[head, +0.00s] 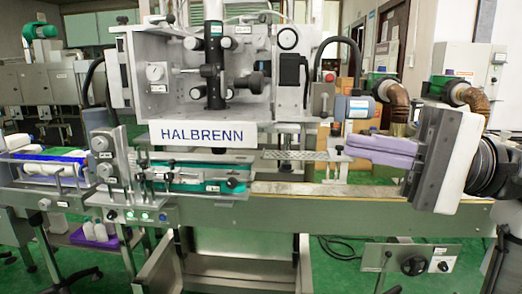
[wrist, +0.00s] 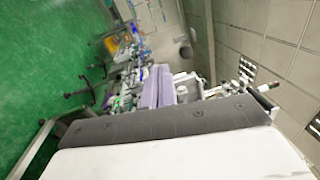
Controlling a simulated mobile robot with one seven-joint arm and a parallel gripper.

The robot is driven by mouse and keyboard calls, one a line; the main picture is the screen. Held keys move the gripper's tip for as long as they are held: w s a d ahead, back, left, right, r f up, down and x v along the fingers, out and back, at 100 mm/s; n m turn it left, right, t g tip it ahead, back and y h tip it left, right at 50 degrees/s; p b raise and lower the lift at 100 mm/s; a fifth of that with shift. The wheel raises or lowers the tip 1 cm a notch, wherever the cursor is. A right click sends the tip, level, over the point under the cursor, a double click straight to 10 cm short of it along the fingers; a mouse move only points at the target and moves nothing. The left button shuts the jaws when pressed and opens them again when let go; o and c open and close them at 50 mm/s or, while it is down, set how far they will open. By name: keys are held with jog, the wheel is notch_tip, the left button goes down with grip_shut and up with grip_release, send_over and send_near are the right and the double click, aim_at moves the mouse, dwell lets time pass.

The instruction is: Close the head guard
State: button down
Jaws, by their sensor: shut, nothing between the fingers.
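The applicator head (head: 262,97) stands above the conveyor in the head view, its grey housing open at the front. A black column, a gauge and knobs inside are in plain sight. I cannot clearly make out the guard panel; a narrow grey panel (head: 117,72) stands at the housing's left side, and I cannot tell whether it is the guard. My gripper (head: 350,147) is at the right of the head, its purple fingers pointing left, together and empty. They appear apart from the housing, though depth is hard to judge. The wrist view shows the fingers too (wrist: 158,87).
A white HALBRENN sign (head: 210,134) runs under the housing. A blue-grey motor unit (head: 354,107) and a perforated plate (head: 293,155) lie close to my fingers. The conveyor (head: 330,191) runs below. A control panel (head: 410,257) with a handwheel hangs at lower right.

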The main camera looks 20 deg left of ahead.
jog(key=f+t+h, duration=0.1)
jog(key=t, duration=0.1)
jog(key=p, duration=0.3)
send_near(231, 150)
jog(key=a, duration=0.4)
jog(key=s+a, duration=0.1)
jog(key=a, duration=0.1)
jog(key=shift+a, duration=0.4)
jog(key=shift+a, duration=0.15)
